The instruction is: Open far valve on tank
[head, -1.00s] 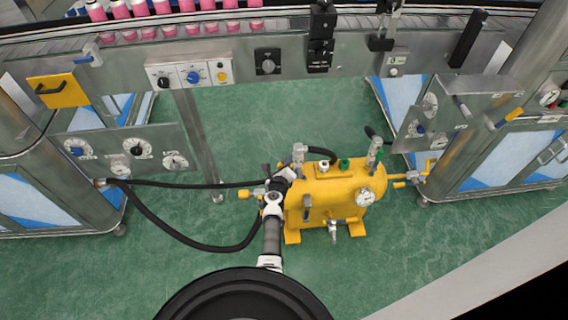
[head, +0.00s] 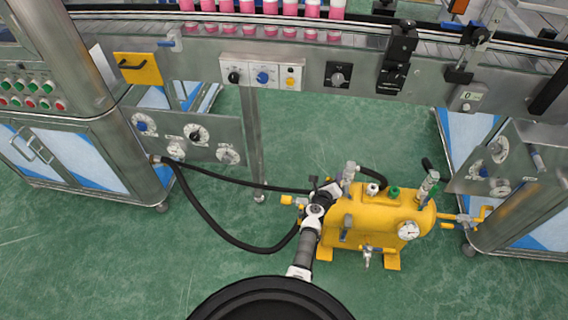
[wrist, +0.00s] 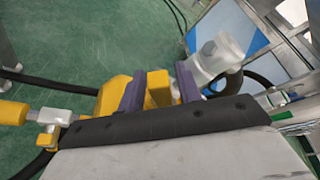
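The yellow tank (head: 375,212) stands on the green floor, with a pressure gauge (head: 409,230) on its right end. Grey upright fittings rise from its top, one at the far left (head: 350,172) and one at the right (head: 429,186). My gripper (head: 331,188) is at the tank's upper left end, small and partly hidden by my arm in the head view. In the wrist view its two purple fingertips (wrist: 158,90) are apart, with a yellow part (wrist: 158,88) between them. I cannot make out contact. A pale fitting (wrist: 216,56) stands just right of the fingers.
Black hoses (head: 225,222) run from the left cabinet to the tank's left end, close to my arm. A conveyor with pink bottles (head: 270,8) is behind. Floor in front is clear.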

